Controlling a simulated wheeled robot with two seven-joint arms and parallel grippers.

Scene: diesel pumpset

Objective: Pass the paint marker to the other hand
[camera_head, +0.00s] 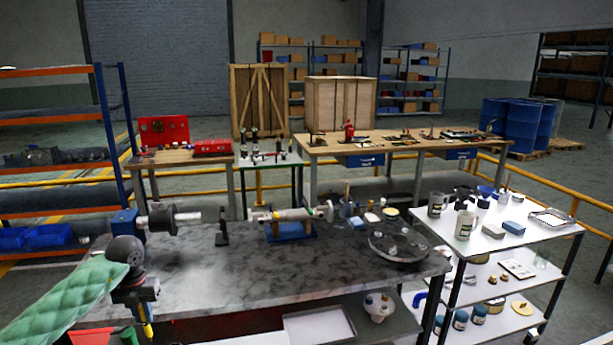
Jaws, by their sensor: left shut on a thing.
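My left gripper (143,308) is at the lower left, at the near left end of the grey workbench (330,262). Its arm comes in from the left in a green quilted sleeve. The gripper points down and is shut on a thin yellow piece, which looks like the paint marker (147,330). The marker hangs down below the jaws, and its upper part is hidden by the gripper. My right gripper is not in view.
A shaft assembly (290,217) and a round metal tray (400,243) are on the workbench. A white trolley (490,238) with cups and bottles stands at the right. The bench's near middle is clear. A green object (126,336) shows close beside the marker.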

